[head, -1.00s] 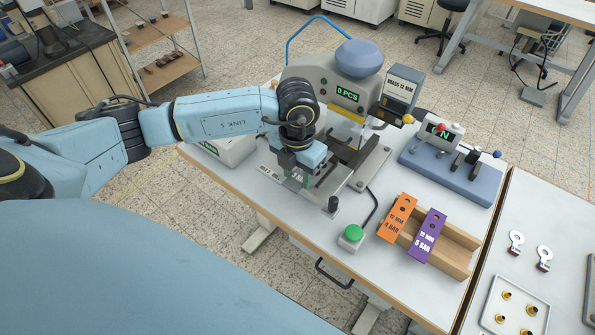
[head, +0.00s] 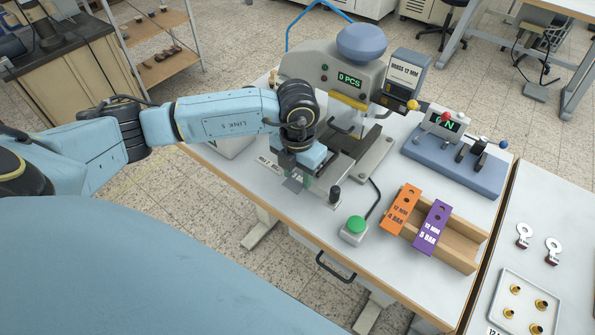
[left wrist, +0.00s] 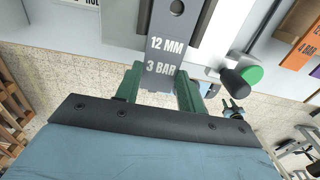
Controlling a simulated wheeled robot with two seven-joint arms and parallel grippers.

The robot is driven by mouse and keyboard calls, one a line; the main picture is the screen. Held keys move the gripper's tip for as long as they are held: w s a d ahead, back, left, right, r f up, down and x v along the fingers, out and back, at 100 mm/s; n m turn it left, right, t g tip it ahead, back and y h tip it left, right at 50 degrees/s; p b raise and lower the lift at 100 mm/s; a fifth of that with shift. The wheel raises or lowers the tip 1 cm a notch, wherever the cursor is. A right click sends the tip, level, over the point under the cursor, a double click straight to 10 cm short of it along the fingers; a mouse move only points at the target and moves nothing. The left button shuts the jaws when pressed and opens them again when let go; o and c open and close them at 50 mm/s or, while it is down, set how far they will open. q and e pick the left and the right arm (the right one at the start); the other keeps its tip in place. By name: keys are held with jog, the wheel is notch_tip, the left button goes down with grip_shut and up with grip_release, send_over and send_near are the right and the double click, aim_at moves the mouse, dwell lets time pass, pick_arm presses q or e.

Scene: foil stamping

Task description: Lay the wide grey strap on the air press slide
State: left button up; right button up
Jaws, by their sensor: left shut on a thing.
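My left gripper (head: 299,182) is at the front of the air press, shut on a grey strap (head: 291,184). In the left wrist view the strap (left wrist: 165,58) reads "12 MM 3 BAR" and stands between the green fingers of the gripper (left wrist: 157,88). Its far end overlaps the light grey metal slide (left wrist: 205,25) in that view; I cannot tell whether it touches. The air press (head: 306,68) has a blue dome and a display reading "0 PCS". The gripper hides part of the slide in the head view. My right gripper is not in view.
A green button box (head: 355,231) and a black knob (head: 335,193) are close to the gripper. An orange strap (head: 401,208) and a purple strap (head: 432,227) lie across a wooden holder (head: 457,250). A blue lever unit (head: 450,165) stands at the right.

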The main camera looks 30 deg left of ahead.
pick_arm(q)
jog(key=shift+w, duration=0.4)
dwell(0.3)
jog(key=o, duration=1)
jog(key=shift+r, duration=0.1)
notch_tip(320, 180, up, 13)
jog(key=shift+r, duration=0.15)
jog(key=shift+d, duration=0.1)
